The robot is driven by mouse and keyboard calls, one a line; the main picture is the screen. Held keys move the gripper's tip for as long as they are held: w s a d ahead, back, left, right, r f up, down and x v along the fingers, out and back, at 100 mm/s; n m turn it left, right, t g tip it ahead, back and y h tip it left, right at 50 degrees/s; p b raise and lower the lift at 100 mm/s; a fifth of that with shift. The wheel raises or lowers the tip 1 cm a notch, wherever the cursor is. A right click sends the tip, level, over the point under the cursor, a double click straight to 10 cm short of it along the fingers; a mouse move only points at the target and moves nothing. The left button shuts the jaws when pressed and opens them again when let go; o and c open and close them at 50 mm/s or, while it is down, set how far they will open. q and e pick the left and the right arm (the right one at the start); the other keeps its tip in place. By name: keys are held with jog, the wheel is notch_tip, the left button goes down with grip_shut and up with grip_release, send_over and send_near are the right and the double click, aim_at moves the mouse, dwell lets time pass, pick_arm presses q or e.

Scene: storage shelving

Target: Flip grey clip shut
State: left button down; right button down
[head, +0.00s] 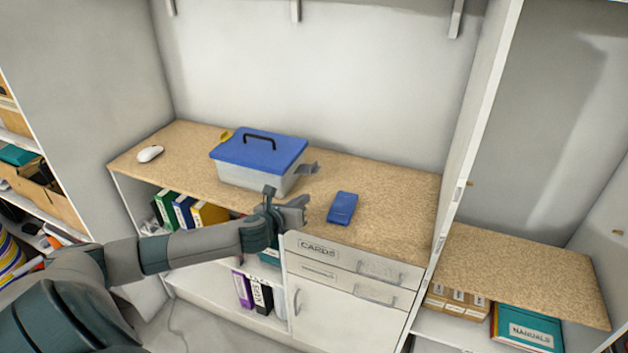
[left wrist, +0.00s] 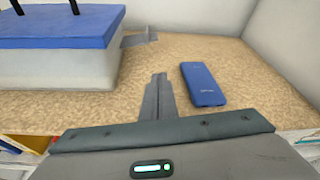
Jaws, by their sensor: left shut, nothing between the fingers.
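A clear box (head: 256,177) with a blue lid (head: 258,149) and a black handle stands on the wood-look counter. A grey clip (head: 307,169) sticks out from the box's right side, swung outward. A yellow clip (head: 226,135) shows at the box's far left. In the left wrist view the grey clip (left wrist: 139,38) is at the box's right edge, beyond my fingers. My left gripper (head: 303,203) is shut and empty, in front of the box's right end near the counter's front edge. Its closed fingers (left wrist: 157,98) point towards the counter, apart from the clip. My right gripper is not in view.
A blue case or phone-like object (head: 342,207) lies on the counter (head: 395,205) right of my left gripper. A white mouse (head: 150,153) lies at the left. Binders (head: 185,211) stand below. A drawer (head: 350,263) is under the right part. The counter's right side is clear.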

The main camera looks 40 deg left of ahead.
aim_at(316, 199)
pick_arm(q)
jog(key=shift+p+x, duration=0.45)
jog(key=shift+x, duration=0.8)
jog(key=p+x, duration=0.2)
jog(key=x, duration=0.5)
jog(key=shift+w, duration=0.2)
jog(key=shift+a+r+p, duration=0.2)
jog(key=shift+r+p, duration=0.45)
jog(key=shift+r, duration=0.05)
jog(key=shift+s+a+r+p, duration=0.15)
jog(key=shift+r+p, duration=0.25)
jog(key=shift+r, duration=0.2)
jog(key=shift+w+a+r+p, duration=0.1)
jog(key=shift+r+p, duration=0.3)
jog(key=shift+r, duration=0.15)
